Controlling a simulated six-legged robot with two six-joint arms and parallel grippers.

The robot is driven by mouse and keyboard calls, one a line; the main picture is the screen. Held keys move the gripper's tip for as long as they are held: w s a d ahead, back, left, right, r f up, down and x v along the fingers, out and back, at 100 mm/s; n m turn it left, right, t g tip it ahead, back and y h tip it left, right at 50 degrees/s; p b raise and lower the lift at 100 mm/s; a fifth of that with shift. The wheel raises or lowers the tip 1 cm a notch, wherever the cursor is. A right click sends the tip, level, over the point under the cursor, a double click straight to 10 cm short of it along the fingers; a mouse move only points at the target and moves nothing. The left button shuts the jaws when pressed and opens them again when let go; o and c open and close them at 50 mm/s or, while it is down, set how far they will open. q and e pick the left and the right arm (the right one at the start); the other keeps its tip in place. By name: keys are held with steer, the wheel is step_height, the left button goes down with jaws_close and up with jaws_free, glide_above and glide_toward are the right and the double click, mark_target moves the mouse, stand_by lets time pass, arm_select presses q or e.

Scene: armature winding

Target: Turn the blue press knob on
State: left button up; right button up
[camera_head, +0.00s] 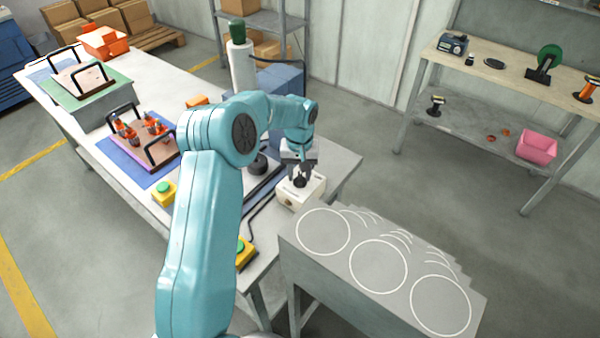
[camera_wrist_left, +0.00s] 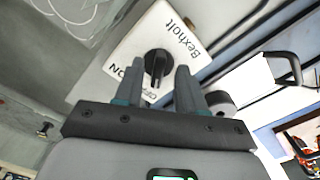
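A white control box (camera_head: 313,190) stands at the near right end of the white workbench. In the left wrist view the box (camera_wrist_left: 178,32) reads "Bexholt" and carries a black knob (camera_wrist_left: 157,64) with ON and OFF lettering at its base, partly covered by a finger. The knob itself looks black, not blue. My left gripper (camera_head: 300,176) is over the box, pointing down. In the wrist view its two fingers (camera_wrist_left: 160,72) are apart, one on each side of the knob, with small gaps showing. Contact cannot be told. My right gripper is not in view.
A grey stand (camera_head: 335,270) with white circles is close in front of the box. A yellow box with a green button (camera_head: 164,192) and a blue mat (camera_head: 133,166) lie on the bench. A shelf table (camera_head: 490,75) stands at right, with open floor between.

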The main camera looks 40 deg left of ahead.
arm_select(q)
steer(key=shift+d+f, duration=0.1)
steer(key=shift+f, duration=0.45)
steer(key=shift+w+f, duration=0.1)
steer(key=shift+f, duration=0.05)
jaws_close()
